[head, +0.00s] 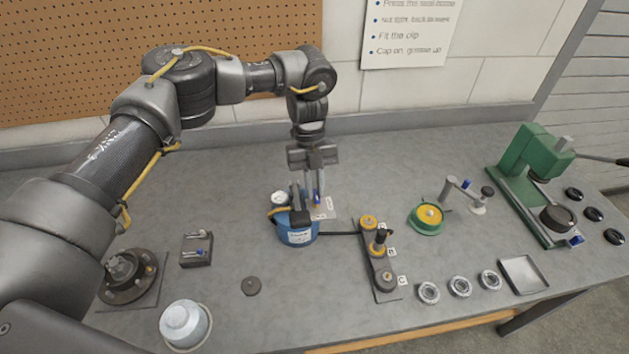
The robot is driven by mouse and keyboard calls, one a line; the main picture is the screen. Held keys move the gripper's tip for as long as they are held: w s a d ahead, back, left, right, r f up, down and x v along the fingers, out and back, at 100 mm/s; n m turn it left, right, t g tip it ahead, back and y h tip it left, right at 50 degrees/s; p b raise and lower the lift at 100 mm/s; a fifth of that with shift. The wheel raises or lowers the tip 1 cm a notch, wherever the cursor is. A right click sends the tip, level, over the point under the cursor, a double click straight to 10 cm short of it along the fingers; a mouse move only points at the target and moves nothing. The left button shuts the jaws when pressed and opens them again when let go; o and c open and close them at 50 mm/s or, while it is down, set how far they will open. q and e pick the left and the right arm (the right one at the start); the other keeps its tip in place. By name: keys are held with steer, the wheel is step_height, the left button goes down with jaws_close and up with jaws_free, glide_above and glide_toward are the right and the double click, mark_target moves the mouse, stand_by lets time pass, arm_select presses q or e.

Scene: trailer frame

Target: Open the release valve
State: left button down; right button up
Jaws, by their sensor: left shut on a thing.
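A blue canister (297,233) stands on the bench with a round white gauge (279,198) and a yellow hose on its top left. A small blue handle (317,198), which looks like the release valve's, shows at the canister's top right, beside a pale labelled plate (327,209). My left gripper (316,192) points down over the canister, its fingers shut on this blue handle. The fingers partly hide the handle, so its turn angle cannot be read. My right gripper is out of view.
A dark hose runs from the canister to a plate with several brass fittings (381,250). A green press (530,175), green round fixture (427,217) and metal tray (523,275) stand right. A hub (127,272), small block (196,249) and white-capped jar (184,322) stand left.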

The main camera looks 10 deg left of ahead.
arm_select(q)
steer(key=shift+m, duration=0.4)
steer(key=c, duration=1.4)
jaws_free()
steer(key=shift+c, duration=0.2)
steer(key=shift+w+r, duration=0.3)
steer(key=shift+r, duration=0.2)
steer(key=v, duration=0.9)
steer(key=shift+w+r, duration=0.15)
steer(key=shift+r, duration=0.2)
